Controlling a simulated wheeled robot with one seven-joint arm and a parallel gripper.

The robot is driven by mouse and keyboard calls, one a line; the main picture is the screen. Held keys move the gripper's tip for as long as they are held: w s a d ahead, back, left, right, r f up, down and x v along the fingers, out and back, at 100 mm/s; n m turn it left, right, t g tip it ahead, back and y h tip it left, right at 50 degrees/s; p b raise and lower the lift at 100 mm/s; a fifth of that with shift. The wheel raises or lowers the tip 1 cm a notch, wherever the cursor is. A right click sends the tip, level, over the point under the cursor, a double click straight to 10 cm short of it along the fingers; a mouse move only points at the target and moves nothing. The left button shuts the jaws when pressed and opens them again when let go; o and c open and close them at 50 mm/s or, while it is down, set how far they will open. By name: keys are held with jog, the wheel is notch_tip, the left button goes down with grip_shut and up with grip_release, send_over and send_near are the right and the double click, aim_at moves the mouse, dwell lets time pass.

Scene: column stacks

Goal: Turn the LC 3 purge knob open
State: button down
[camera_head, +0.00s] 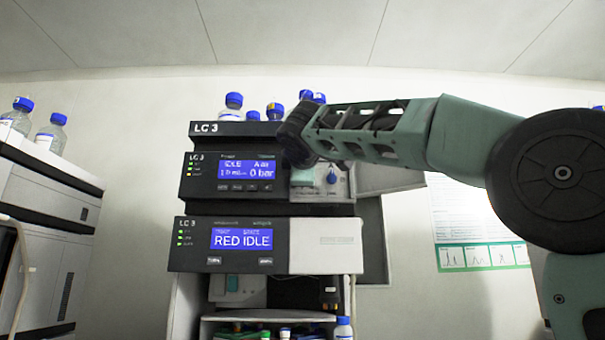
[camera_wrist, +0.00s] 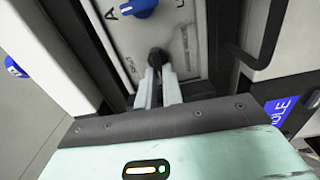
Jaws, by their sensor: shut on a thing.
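The LC 3 stack (camera_head: 232,129) stands in the middle of the head view. Its pump module (camera_head: 185,178) has a blue screen reading IDLE and 0 bar. In the wrist view my gripper (camera_wrist: 158,72) is shut on a small black knob (camera_wrist: 157,56) on the pale valve panel (camera_wrist: 182,42). The fingers cover part of this knob, so its turn position cannot be told. A blue knob (camera_wrist: 138,8) beside a letter A sits farther up that panel; a blue knob also shows in the head view (camera_head: 332,177). There, my arm hides the black knob and fingertips.
The lower LC 3 module (camera_head: 325,256) reads RED IDLE. Blue-capped bottles (camera_head: 233,108) stand on top of the stack, close behind my arm. Another instrument stack (camera_head: 50,190) with bottles stands at the left. A poster (camera_head: 480,230) hangs on the right wall.

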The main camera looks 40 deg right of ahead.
jog(key=c, duration=1.5)
grip_release()
jog(key=shift+c, duration=0.2)
jog(key=b+v, duration=0.2)
jog(key=v, duration=1.5)
jog(key=shift+a+b, duration=0.2)
jog(key=shift+b, duration=0.2)
jog(key=shift+s, duration=0.15)
